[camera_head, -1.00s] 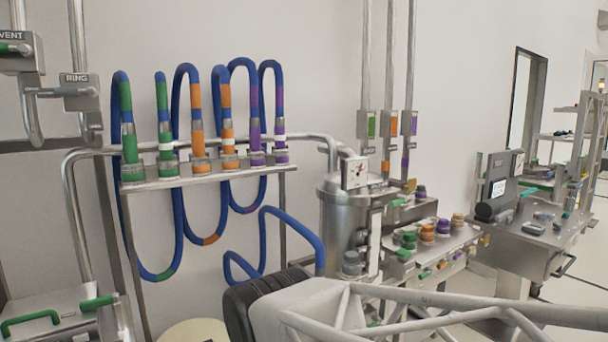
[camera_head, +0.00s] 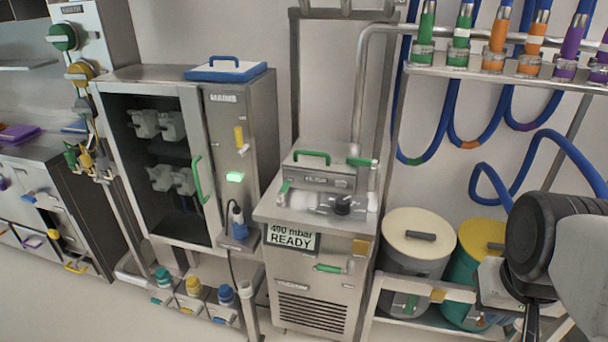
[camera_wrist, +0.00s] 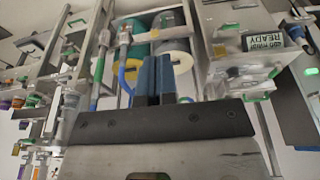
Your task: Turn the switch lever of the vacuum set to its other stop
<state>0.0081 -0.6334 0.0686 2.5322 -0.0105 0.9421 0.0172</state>
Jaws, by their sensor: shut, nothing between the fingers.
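The vacuum set (camera_head: 310,290) is a metal cabinet in the middle of the head view, with a display (camera_head: 290,237) reading "400 mbar READY". A green-handled lever (camera_head: 328,268) sits on its front below the display. Other green handles show on its top, including one at the right edge (camera_head: 362,162); I cannot tell for certain which is the switch lever. The set also shows upside down at the upper right of the wrist view (camera_wrist: 235,72). My gripper (camera_wrist: 155,70) is shut and empty, pointing toward the drums, apart from the set. In the head view its fingers are unclear.
A cream-lidded drum (camera_head: 418,238) and a yellow-lidded teal drum (camera_head: 472,285) stand on a low shelf right of the set. A hose rack (camera_head: 500,72) rises above them. A metal oven cabinet (camera_head: 240,130) stands to the left. Open floor lies in front.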

